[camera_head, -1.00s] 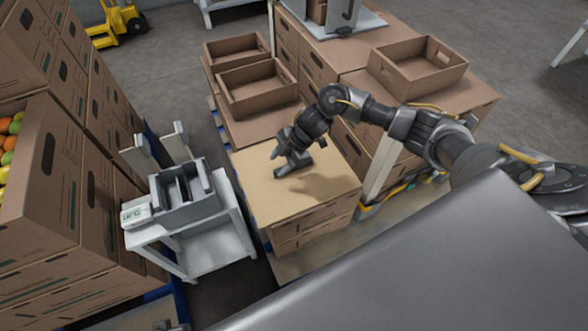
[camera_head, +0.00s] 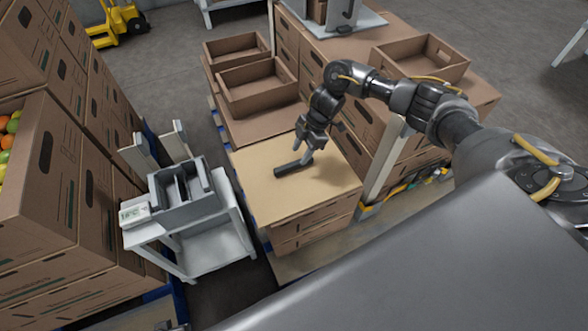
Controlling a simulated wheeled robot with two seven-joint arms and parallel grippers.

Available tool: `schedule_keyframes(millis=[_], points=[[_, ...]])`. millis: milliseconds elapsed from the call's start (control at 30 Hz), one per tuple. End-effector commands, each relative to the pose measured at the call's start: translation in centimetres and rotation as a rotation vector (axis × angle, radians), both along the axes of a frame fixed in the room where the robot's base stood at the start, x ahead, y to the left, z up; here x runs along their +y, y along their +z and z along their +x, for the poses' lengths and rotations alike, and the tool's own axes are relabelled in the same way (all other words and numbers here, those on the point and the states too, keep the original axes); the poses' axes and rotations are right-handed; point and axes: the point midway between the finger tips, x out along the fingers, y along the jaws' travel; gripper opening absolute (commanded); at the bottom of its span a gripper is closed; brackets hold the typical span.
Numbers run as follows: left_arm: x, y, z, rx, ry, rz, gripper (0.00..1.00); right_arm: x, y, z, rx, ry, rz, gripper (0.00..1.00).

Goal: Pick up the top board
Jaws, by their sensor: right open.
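The top board (camera_head: 262,198) is a flat tan sheet lying level on a stack of brown boxes near the middle of the head view. My right gripper (camera_head: 298,152) is over the far right part of the board, pointing down and empty, with its jaws open. A dark bar-like piece at its lower end lies close to the board's surface; I cannot tell whether it touches. The board's front and left edges are clear to see. My left gripper is not in view.
A white stand (camera_head: 233,215) with a grey tray (camera_head: 202,203) and a small display is left of the board. Open brown trays (camera_head: 262,99) stand behind it. Tall box stacks (camera_head: 88,215) rise at the left. A pale post (camera_head: 383,168) stands close on the right.

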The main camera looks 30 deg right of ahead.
Motion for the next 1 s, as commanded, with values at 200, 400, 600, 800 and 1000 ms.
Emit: schedule_keyframes(millis=[200, 400, 600, 800, 1000], points=[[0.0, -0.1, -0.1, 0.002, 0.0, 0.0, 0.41, 0.3, -0.7, 0.0, 0.001, 0.0, -0.001, 0.45], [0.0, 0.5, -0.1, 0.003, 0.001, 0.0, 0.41, 1.6, -3.3, -0.1, 0.002, 0.0, -0.001, 0.45], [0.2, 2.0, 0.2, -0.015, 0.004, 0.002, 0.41, 2.2, -4.8, 0.1, -0.002, -0.001, -0.001, 0.45], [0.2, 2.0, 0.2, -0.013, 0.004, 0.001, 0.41, 2.2, -4.7, 0.1, -0.001, 0.0, -0.001, 0.4], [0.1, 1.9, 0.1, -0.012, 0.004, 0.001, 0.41, 2.2, -4.7, 0.1, -0.001, 0.001, -0.001, 0.14]])
